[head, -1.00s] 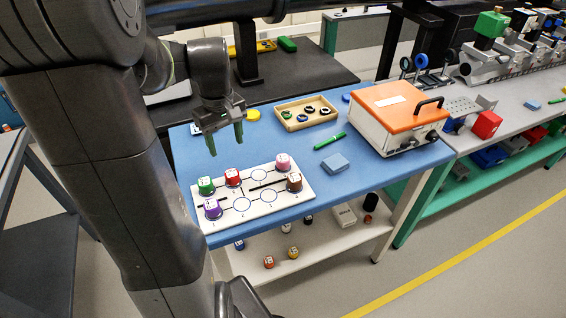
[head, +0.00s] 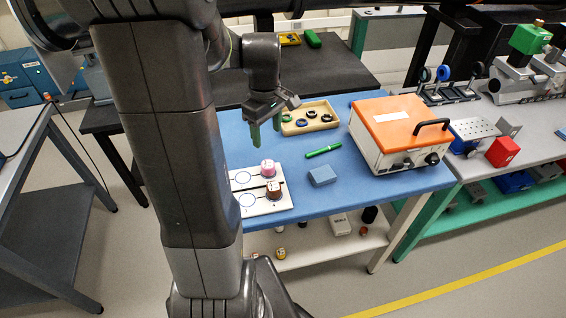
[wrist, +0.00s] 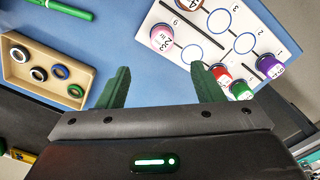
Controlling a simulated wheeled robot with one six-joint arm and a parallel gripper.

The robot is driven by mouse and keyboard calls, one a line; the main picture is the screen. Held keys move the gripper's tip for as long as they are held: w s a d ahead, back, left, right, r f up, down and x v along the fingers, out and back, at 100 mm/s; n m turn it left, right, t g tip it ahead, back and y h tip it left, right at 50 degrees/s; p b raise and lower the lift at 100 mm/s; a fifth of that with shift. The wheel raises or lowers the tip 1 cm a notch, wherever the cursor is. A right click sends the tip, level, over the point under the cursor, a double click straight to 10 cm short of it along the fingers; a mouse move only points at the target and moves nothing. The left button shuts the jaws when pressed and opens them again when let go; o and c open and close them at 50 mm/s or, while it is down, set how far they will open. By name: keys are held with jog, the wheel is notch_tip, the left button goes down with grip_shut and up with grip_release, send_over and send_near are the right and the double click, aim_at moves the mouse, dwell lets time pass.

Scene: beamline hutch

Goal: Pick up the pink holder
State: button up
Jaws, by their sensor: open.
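The pink holder (head: 267,168) stands upright on the far side of the white numbered board (head: 262,208), just behind the brown holder (head: 273,187). In the wrist view the pink holder (wrist: 161,38) sits near the board's edge, ahead of the jaws and between their lines. My gripper (head: 265,133) is open and empty, its green fingers pointing down above the table, behind the pink holder and apart from it. In the wrist view my gripper (wrist: 160,85) also shows the red holder (wrist: 221,73), green holder (wrist: 241,90) and purple holder (wrist: 270,66) on the board; my arm hides these in the head view.
A wooden tray with rings (head: 309,118) lies behind the board. An orange-lidded box (head: 400,125) stands further right. The table between board and tray is clear.

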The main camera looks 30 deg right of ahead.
aim_at(268, 164)
jog(key=f, duration=0.8)
jog(key=shift+a, duration=0.2)
jog(key=shift+f+p, duration=0.75)
jog(key=shift+f, duration=1.9)
jog(key=c, duration=1.1)
